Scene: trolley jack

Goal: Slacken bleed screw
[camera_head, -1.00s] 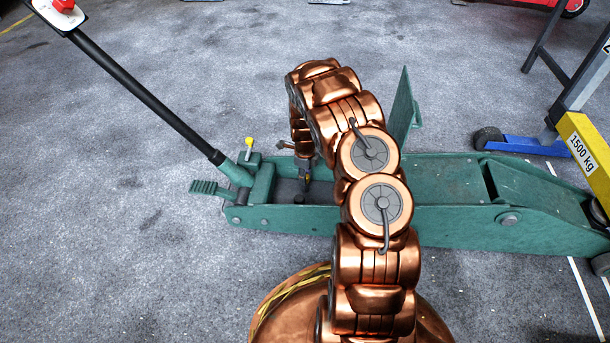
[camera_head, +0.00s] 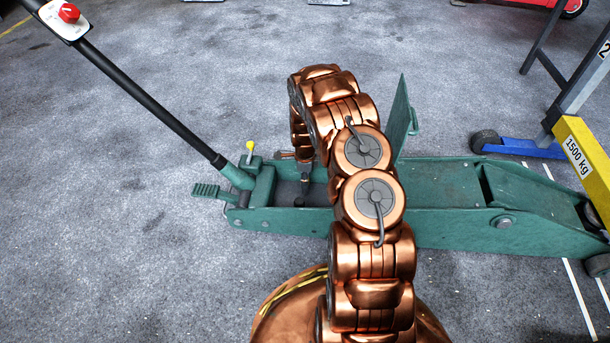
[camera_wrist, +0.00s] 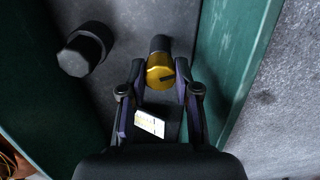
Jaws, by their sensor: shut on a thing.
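The bleed screw (camera_wrist: 160,72) has a round brass-yellow head with a dark slot or mark, and a black cylinder shows beyond it. It sits between the green walls of the trolley jack (camera_head: 440,225). In the wrist view, my gripper (camera_wrist: 165,78) is shut on the screw head, with a finger on either side. In the head view, my gripper (camera_head: 305,177) reaches down into the jack's open well, and the screw cannot be made out there.
The green side wall (camera_wrist: 235,60) is close on the right.

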